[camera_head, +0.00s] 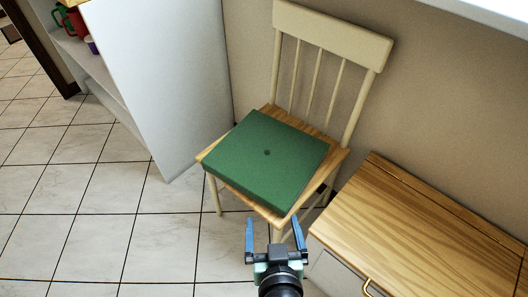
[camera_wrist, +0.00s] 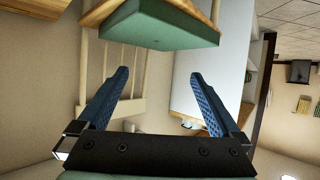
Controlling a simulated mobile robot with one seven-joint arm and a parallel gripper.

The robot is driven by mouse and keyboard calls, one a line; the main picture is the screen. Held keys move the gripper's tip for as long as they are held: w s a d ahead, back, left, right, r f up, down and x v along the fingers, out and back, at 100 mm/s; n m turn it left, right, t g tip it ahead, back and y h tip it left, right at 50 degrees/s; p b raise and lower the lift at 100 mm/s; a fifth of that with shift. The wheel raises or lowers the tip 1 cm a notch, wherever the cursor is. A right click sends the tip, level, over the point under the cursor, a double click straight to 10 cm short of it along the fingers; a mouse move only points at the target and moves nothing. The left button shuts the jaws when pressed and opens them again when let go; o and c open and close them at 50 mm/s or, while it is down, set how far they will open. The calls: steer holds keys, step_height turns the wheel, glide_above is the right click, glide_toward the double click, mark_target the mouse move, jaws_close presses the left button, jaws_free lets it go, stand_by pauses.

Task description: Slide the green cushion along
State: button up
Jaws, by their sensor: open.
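In the wrist view the cushion (camera_wrist: 158,30) shows at the top, beyond the open fingertips (camera_wrist: 160,75); the picture appears upside down.
A wooden-topped cabinet (camera_head: 430,225) with a drawer handle stands close on the right. A white shelf unit (camera_head: 160,75) with cups stands left of the chair. The wall is behind the chair. Tiled floor (camera_head: 60,200) is clear at the left.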

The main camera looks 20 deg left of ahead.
steer(key=shift+v, duration=1.2)
steer(key=w+d+r+m+t+h, duration=0.1)
steer(key=w+r+t, duration=0.25)
steer(key=r, duration=0.75)
steer(key=w+d+r+t, duration=0.15)
steer(key=w+r, duration=0.25)
steer(key=r, duration=0.7)
steer(key=w+d+r+m+t+h, duration=0.1)
steer(key=w+r+t, duration=0.3)
steer(key=r, duration=0.6)
steer(key=s+d+r+m+t+h, duration=0.1)
steer(key=s+d+r+t, duration=0.15)
steer(key=r, duration=0.65)
steer(key=s+d+r+m+t+h+p, duration=0.15)
steer(key=s+r, duration=0.25)
steer(key=r, duration=0.5)
steer(key=s+d+r+m+t+h, duration=0.1)
steer(key=s+r+t+h, duration=0.15)
steer(key=r, duration=0.65)
step_height(320, 180, up, 33)
steer(key=y+p, duration=0.1)
steer(key=p, duration=3.3)
steer(key=shift+a+r, duration=0.2)
steer(key=shift+r, duration=0.05)
steer(key=shift+s, duration=0.15)
